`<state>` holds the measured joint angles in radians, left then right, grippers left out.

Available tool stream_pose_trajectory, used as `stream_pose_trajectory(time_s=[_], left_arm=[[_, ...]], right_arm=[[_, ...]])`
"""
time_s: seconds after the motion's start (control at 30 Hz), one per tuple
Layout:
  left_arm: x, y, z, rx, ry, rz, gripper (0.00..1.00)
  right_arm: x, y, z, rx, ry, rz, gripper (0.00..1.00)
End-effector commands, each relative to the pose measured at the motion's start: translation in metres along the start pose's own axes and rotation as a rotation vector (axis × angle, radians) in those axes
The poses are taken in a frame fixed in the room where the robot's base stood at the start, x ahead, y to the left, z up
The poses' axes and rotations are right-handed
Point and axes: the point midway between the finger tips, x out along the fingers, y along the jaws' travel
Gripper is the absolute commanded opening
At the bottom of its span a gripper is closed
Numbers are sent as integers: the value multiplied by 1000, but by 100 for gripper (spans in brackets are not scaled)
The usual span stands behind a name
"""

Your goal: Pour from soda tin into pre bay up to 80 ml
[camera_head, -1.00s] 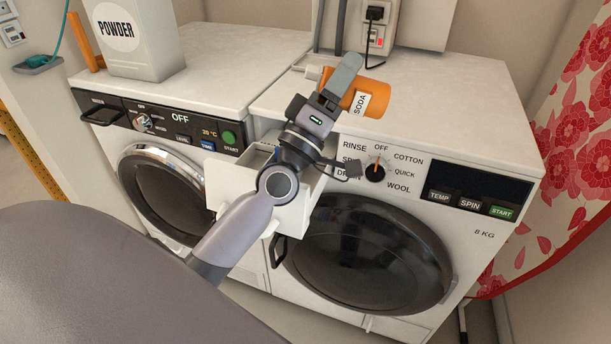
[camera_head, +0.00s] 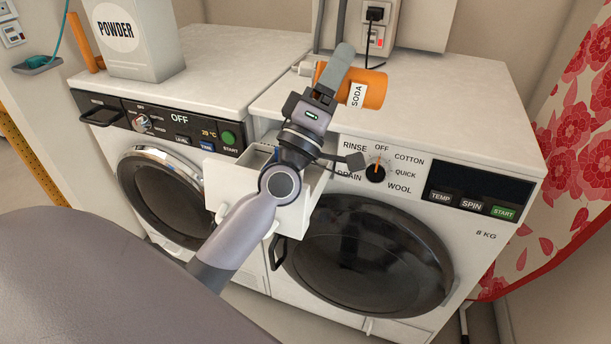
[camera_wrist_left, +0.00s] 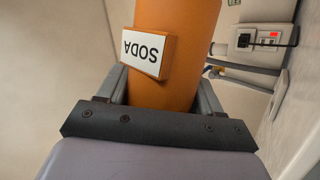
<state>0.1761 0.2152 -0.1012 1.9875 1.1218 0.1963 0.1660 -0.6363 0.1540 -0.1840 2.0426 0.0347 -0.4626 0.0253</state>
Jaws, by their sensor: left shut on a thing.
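The orange soda tin (camera_head: 373,89), with a white SODA label, is tipped far over on its side above the top of the right washing machine. My left gripper (camera_head: 338,72) is shut on it. In the left wrist view the tin (camera_wrist_left: 175,60) sits between the two fingers (camera_wrist_left: 160,92). The tin's mouth and contents are not visible. A white detergent drawer (camera_head: 290,215) is pulled out of the right machine. My left arm covers much of it, so its bays and any liquid level cannot be made out. My right gripper is not in view.
A grey-white POWDER box (camera_head: 133,42) stands on the left washing machine (camera_head: 215,75). The right machine's top (camera_head: 450,110) is clear on its right side. A socket (camera_head: 376,30) is on the back wall, and a red floral curtain (camera_head: 585,150) hangs at the right.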

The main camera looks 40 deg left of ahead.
Motion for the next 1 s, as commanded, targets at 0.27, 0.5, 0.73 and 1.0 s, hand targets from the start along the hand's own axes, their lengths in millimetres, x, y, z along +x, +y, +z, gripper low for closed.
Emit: stream_pose_trajectory(time_s=[0.27, 0.5, 0.73, 1.0], left_arm=[[2, 3, -2, -18, 20, 7, 31], [4, 5, -4, -36, 39, 13, 31], [6, 8, -6, -52, 56, 17, 31], [8, 10, -8, -74, 79, 24, 31]], right_arm=[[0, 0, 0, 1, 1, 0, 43], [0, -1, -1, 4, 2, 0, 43], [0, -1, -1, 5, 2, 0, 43], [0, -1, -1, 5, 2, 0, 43]])
